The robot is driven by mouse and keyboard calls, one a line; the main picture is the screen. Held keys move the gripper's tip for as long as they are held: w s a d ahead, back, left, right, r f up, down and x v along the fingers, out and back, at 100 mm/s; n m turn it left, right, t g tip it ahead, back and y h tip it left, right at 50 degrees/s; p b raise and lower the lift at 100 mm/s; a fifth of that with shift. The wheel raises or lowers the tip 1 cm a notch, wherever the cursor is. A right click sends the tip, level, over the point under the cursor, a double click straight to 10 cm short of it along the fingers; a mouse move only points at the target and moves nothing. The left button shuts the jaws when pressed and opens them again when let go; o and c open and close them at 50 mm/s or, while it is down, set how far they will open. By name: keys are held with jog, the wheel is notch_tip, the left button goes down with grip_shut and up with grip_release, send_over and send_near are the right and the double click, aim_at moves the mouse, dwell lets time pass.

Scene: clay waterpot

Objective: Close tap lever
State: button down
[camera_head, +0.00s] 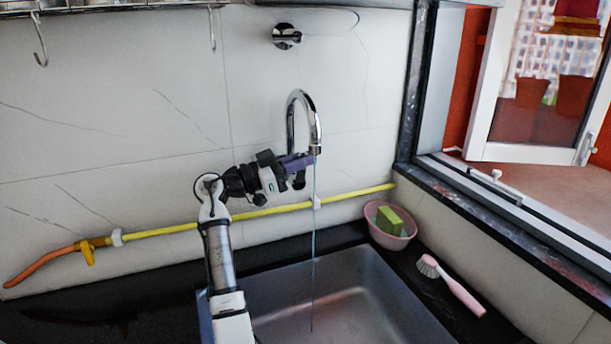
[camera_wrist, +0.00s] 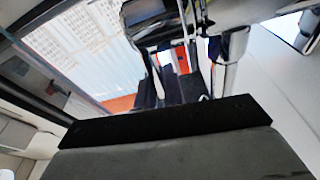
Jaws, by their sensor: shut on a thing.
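The chrome tap (camera_head: 291,112) has a tall curved neck in front of the tiled wall. A thin stream of water (camera_head: 313,250) runs from its spout into the sink. My gripper (camera_head: 300,168) is at the tap, just left of and below the spout. It is shut on the tap lever, which my gripper hides in the head view. In the wrist view, chrome tap parts (camera_wrist: 235,48) rise close around my dark fingers (camera_wrist: 178,82). The lever's full shape and exact angle are hard to make out there.
The steel sink (camera_head: 365,300) lies below. A pink bowl (camera_head: 376,233) with a green sponge (camera_head: 391,221) and a pink brush (camera_head: 455,287) are on the right counter. A yellow pipe (camera_head: 255,213) runs along the wall behind my arm. An open window (camera_head: 540,90) is at right.

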jog(key=shift+s+a+f+h+b, duration=0.1)
jog(key=shift+a+f+h+b, duration=0.1)
jog(key=shift+h+b, duration=0.5)
jog(key=shift+a+r+t+b, duration=0.15)
jog(key=shift+r+t+b, duration=0.15)
jog(key=shift+b, duration=0.15)
jog(key=c, duration=1.5)
grip_release()
jog(key=shift+p, duration=0.3)
